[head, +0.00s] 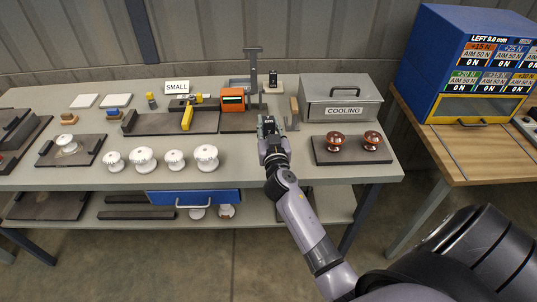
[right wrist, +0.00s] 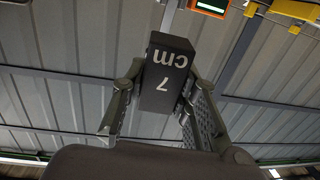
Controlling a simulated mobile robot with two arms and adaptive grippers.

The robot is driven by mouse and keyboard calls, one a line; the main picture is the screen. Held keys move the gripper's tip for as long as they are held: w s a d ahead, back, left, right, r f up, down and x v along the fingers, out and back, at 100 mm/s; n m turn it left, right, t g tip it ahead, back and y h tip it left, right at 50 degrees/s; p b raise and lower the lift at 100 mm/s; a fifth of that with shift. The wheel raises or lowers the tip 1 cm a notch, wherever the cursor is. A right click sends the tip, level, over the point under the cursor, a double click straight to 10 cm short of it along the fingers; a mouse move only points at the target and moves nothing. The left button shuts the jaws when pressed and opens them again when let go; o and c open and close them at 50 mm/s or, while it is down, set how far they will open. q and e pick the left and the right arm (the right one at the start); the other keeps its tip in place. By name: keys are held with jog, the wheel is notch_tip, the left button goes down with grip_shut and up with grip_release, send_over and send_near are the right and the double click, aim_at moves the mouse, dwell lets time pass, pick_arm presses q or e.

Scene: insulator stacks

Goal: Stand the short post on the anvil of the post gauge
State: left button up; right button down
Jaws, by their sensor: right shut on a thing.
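My right gripper (head: 268,128) is shut on a black post marked "7 cm" (right wrist: 166,75), which shows between its two fingers in the right wrist view. In the head view the gripper hides most of this post. The gripper is in front of and slightly right of the post gauge, which has an orange display box (head: 232,99) and a tall grey column with a crossbar (head: 253,65). A dark base plate (head: 236,124) lies below the display. The anvil cannot be made out clearly. Another small black post (head: 273,77) stands on a wooden block behind. My left gripper is out of view.
A grey "COOLING" box (head: 341,98) stands right of the gripper, with a wooden-handled thing (head: 294,112) between. Two brown insulators (head: 337,141) sit on a dark tray at right. White insulators (head: 143,158) line the front left. A yellow-handled tool (head: 187,117) lies left of the gauge.

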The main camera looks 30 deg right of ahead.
notch_tip(320, 180, down, 7)
jog(key=b, duration=0.2)
jog(key=shift+f+b, duration=0.15)
jog(key=shift+b, duration=0.25)
jog(key=shift+f+b, duration=1)
jog(key=shift+f, duration=0.65)
jog(key=shift+f+b, duration=0.25)
jog(key=shift+b, duration=0.15)
jog(key=c, duration=1.3)
grip_release()
jog(key=shift+r, duration=0.1)
